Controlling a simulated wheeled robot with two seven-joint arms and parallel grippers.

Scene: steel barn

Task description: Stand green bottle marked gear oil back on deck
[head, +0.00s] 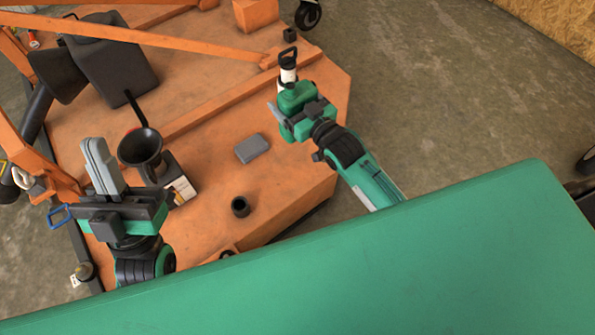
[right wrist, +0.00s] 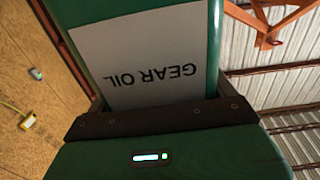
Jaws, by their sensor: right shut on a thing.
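The green bottle (head: 297,96) is in my right gripper (head: 303,112), over the right edge of the orange deck (head: 225,175) in the head view. The jaws are shut on it. In the right wrist view the bottle (right wrist: 212,50) fills the upper middle, and its pale label reads GEAR OIL upside down in the picture. I cannot tell whether its base touches the deck. My left gripper (head: 102,165) is above the deck's left front part, its grey fingers close together and holding nothing that I can see.
On the deck are a black funnel (head: 140,147), a white-labelled box (head: 180,185), a grey block (head: 252,148), a black cup (head: 240,207), a dark jerrycan (head: 108,55) and a black-and-white lantern-like item (head: 288,68). Orange beams (head: 190,42) cross above. Deck around the grey block is bare.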

